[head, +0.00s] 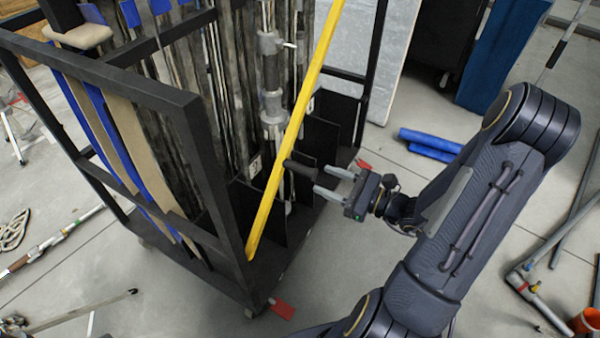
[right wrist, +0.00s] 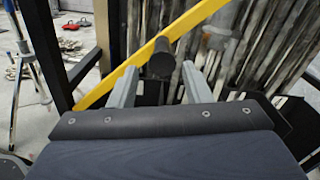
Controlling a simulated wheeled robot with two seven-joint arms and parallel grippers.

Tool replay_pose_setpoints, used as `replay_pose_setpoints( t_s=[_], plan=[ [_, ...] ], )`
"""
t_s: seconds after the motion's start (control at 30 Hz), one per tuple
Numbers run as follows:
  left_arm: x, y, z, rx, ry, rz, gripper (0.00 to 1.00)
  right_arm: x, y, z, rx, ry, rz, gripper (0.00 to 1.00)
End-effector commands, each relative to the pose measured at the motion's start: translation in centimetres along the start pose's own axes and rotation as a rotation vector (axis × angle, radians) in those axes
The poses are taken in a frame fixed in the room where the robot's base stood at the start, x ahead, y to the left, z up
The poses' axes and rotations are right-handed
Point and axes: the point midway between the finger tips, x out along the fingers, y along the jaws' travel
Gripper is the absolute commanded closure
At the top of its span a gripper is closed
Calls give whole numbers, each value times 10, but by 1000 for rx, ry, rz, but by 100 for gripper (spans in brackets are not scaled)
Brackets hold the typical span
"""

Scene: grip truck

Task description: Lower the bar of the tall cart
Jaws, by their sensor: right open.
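The tall cart (head: 190,105) is a black metal frame on the left of the head view. Its yellow bar (head: 285,150) slants across the open side, upper end towards the top right, lower end at the near corner post. The bar also slants across the right wrist view (right wrist: 197,17). A black handle (head: 300,169) sticks out from the bar towards my right gripper (head: 321,178). The gripper is open, its fingertips around the handle's end. In the right wrist view the handle (right wrist: 160,60) appears between the two fingers; I see no contact. My left gripper is not in view.
The cart holds upright poles and blue and tan boards. Blue rolls (head: 430,142) lie on the floor behind my right arm. A blue panel (head: 500,55) stands at the back right. Pipes (head: 530,285) and an orange bucket (head: 586,320) are at the lower right.

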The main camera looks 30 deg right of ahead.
Motion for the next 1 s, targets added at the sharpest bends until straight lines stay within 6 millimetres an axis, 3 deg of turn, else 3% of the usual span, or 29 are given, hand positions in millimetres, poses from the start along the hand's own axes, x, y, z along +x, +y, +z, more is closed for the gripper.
replay_pose_setpoints(
  t_s=[0.17, 0.53, 0.9, 1.0],
  plan=[
    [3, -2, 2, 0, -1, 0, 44, 14, -2, -4, 9, -2, -13, 56],
    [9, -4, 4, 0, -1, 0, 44, 68, -2, -4, 8, -1, -11, 56],
    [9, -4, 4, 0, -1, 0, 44, 77, -3, -3, 8, 1, -13, 56],
    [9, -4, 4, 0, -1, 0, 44, 77, -3, -4, 8, 1, -13, 66]
  ],
)
